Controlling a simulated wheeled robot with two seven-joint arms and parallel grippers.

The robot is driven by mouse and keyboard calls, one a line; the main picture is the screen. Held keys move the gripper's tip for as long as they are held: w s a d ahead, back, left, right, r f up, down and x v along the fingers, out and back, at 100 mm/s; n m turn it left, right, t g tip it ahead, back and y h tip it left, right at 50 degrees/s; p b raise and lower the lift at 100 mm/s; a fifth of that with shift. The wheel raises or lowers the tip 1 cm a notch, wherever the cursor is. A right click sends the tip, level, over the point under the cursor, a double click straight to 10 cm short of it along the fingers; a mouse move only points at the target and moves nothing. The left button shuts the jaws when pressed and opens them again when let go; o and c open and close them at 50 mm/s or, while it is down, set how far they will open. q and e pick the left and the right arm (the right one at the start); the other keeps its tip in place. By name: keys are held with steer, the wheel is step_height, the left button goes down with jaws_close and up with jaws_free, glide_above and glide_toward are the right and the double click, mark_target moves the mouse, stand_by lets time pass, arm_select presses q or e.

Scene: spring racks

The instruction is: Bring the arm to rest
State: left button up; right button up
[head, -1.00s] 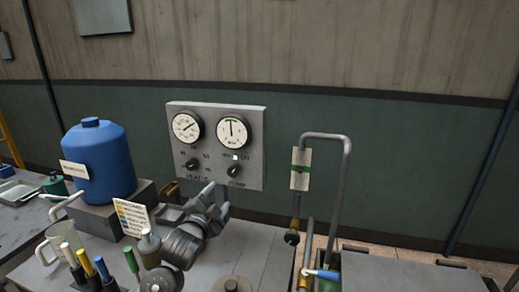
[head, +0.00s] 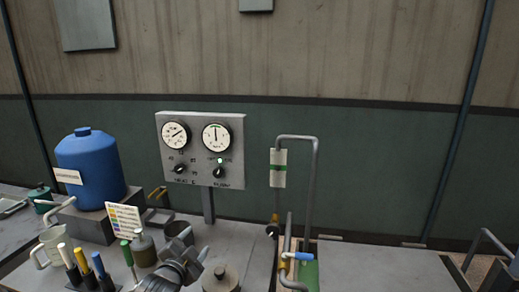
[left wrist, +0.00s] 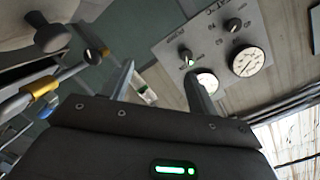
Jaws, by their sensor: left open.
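My left gripper (head: 202,259) is low in the head view, in front of the control panel and above the bench. Its jaws are open, with nothing between them. In the left wrist view its two fingers (left wrist: 162,80) stand apart. The grey panel (head: 203,150) carries two round gauges and two black knobs, with a small green light near the right knob. The panel also shows in the left wrist view (left wrist: 215,40), beyond the fingers and apart from them. My right gripper is not in view.
A blue tank (head: 90,172) stands on a block at the left. A colour-chart card (head: 124,219), a beaker (head: 53,243) and several coloured-handled tools are near the gripper. Bent pipes (head: 315,190) with a blue-handled valve (head: 303,256) rise at the right. A grey box top (head: 385,266) lies beyond them.

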arm_select(q)
steer(key=s+a+f+n+g+y, duration=0.1)
steer(key=s+f+n+g, duration=0.2)
steer(key=s+f, duration=0.6)
steer(key=s+a+f+n+g, duration=0.2)
steer(key=s+f+n+g, duration=0.15)
steer(key=s+f, duration=0.55)
steer(key=s+a+f+n+g+y, duration=0.1)
steer(key=s+a+f+n+g, duration=0.15)
steer(key=s, duration=0.85)
steer(key=s+a+f+n+g, duration=0.15)
steer(key=s+g, duration=0.25)
steer(key=s, duration=0.7)
step_height(320, 180, down, 25)
steer(key=m+b, duration=0.1)
steer(key=s+a+f+g, duration=0.2)
steer(key=s+f, duration=1.5)
steer(key=f, duration=0.2)
steer(key=shift+s+y+b, duration=0.2)
steer(key=shift+y+b, duration=0.1)
steer(key=shift+b, duration=0.1)
steer(key=shift+a, duration=0.1)
